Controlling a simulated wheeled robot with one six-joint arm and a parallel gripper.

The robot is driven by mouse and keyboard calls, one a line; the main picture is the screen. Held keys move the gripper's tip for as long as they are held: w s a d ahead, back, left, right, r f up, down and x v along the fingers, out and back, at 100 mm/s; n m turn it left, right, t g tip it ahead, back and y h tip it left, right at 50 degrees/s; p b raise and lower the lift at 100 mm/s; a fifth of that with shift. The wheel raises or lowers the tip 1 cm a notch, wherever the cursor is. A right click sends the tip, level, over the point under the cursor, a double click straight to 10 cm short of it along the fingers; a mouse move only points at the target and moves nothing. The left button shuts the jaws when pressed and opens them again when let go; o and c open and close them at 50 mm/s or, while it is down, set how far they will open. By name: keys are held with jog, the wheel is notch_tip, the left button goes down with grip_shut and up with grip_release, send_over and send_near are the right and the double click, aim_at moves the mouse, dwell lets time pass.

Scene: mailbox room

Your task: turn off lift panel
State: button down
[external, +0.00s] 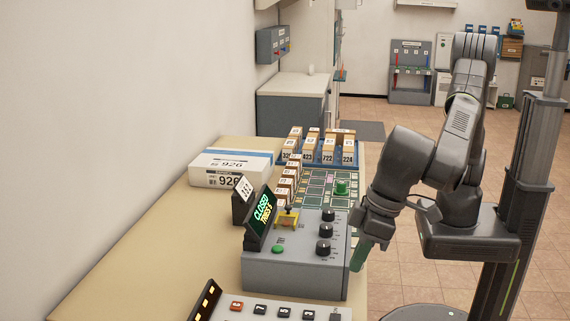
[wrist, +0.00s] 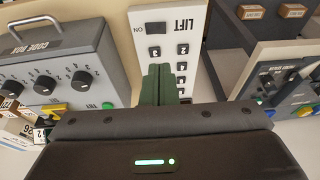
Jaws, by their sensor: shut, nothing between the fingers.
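The lift panel (wrist: 160,55) is a pale plate with the word LIFT, upside down in the wrist view, and a column of black numbered buttons (wrist: 182,50). A black switch (wrist: 155,28) sits near its top with ON printed beside it; which way it is set I cannot tell. The panel's near part (external: 262,313) shows at the bottom of the external view, cut off by the edge. My gripper (external: 359,257) is shut and empty, with green fingers pointing down beside the table edge. In the wrist view its fingertips (wrist: 158,70) cover part of the panel, below the switch.
A grey code box (external: 297,262) with three black dials and a green button stands beside the panel. Another grey box with switches (wrist: 280,75) is on the panel's other side. A lit display (external: 261,216), a white parcel (external: 230,170) and small cartons stand farther back.

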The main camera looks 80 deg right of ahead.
jog(key=p, duration=0.2)
send_near(335, 319)
jog(key=x, duration=0.5)
jog(key=shift+w+a, duration=0.3)
jog(key=shift+a+f, duration=0.1)
jog(key=shift+f, duration=0.6)
jog(key=shift+f, duration=0.1)
